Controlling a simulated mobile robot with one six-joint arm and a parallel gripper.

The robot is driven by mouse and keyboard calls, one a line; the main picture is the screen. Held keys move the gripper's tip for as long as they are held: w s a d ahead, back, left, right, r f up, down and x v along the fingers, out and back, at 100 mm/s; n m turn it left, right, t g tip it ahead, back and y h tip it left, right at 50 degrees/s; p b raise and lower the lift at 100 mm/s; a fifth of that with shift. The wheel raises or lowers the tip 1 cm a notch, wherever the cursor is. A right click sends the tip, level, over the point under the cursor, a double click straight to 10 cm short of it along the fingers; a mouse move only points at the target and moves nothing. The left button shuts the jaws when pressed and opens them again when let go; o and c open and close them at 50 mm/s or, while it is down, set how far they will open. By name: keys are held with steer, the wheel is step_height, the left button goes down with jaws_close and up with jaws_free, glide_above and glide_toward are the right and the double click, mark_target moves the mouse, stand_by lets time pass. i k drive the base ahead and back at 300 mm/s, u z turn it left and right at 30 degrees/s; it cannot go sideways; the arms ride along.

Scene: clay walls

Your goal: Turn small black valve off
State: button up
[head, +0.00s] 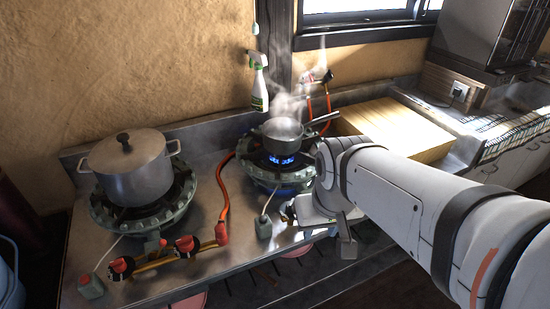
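A lit burner (268,178) at the back right has blue flames under a small steaming saucepan (283,131). Two red-and-black valve knobs (122,266) (187,245) sit on the pipe along the counter front at the left. A small dark fitting (290,209) shows just left of my gripper, partly hidden; I cannot tell whether it is the small black valve. Another small valve fitting (327,78) is on the wall behind, with an orange hose. My gripper (318,222) is low in front of the lit burner. Its fingers are not clear enough to show whether it is open.
A large lidded pot (132,168) stands on the left burner (143,207). An orange hose (224,205) rises between the burners. A spray bottle (259,84) hangs on the back wall. A wooden board or box (398,128) lies to the right. My arm hides the right front.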

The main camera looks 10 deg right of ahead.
mark_target(290, 207)
steer(key=u, duration=0.7)
steer(key=k, duration=0.1)
steer(key=z, duration=2.25)
steer(key=k, duration=1.05)
steer(key=u, duration=1.25)
steer(key=i, duration=1)
steer(key=u, duration=0.05)
